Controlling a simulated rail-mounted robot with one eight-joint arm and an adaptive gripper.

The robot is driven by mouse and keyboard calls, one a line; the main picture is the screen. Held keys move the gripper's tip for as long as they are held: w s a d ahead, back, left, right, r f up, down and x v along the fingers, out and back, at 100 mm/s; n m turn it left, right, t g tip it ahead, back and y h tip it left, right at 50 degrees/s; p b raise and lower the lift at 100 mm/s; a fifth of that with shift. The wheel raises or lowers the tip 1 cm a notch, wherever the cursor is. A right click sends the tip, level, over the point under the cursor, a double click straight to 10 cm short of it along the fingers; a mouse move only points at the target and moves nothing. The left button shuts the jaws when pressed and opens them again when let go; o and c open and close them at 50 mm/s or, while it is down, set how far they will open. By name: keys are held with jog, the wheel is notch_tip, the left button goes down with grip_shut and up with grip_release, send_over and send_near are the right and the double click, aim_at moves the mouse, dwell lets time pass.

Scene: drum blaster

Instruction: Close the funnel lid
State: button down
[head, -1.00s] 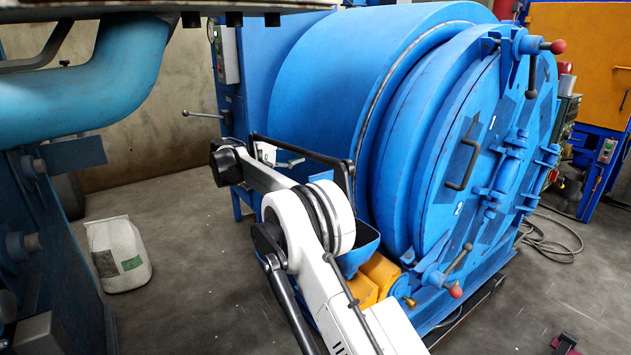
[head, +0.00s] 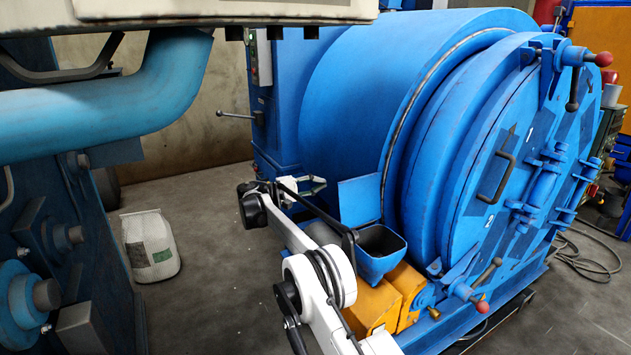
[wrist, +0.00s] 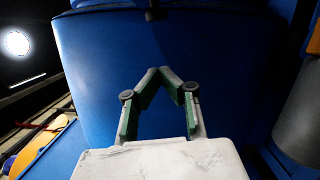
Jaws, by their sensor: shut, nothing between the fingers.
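The blue funnel (head: 384,256) sits beside the drum, above an orange part, with its open mouth facing up. Its flat blue lid (head: 360,201) stands upright at the funnel's back left edge, so the lid is open. My gripper (head: 318,187) is behind and left of the lid, close to the drum's side; I see no contact with the lid. In the wrist view, my gripper (wrist: 166,73) has its fingertips drawn together with nothing between them. A large blue surface fills the area ahead there. I cannot identify the lid in the wrist view.
The big blue drum (head: 350,100) and its round door (head: 530,160) stand behind and right of the funnel. An orange block (head: 375,306) is below it. A blue pipe (head: 110,105) hangs at the left.

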aim_at(345, 183)
jog(key=shift+s+d+r+b, duration=0.1)
jog(key=shift+s+d+b, duration=0.3)
jog(key=shift+d, duration=0.95)
jog(key=shift+s+d+r+b, duration=0.15)
jog(key=shift+s+d+b, duration=0.25)
jog(key=shift+d, duration=1)
jog(key=shift+s+d+r+b, duration=0.1)
jog(key=shift+s+d+b, duration=0.3)
jog(key=shift+d, duration=0.95)
jog(key=shift+w, duration=0.1)
jog(key=shift+d, duration=0.1)
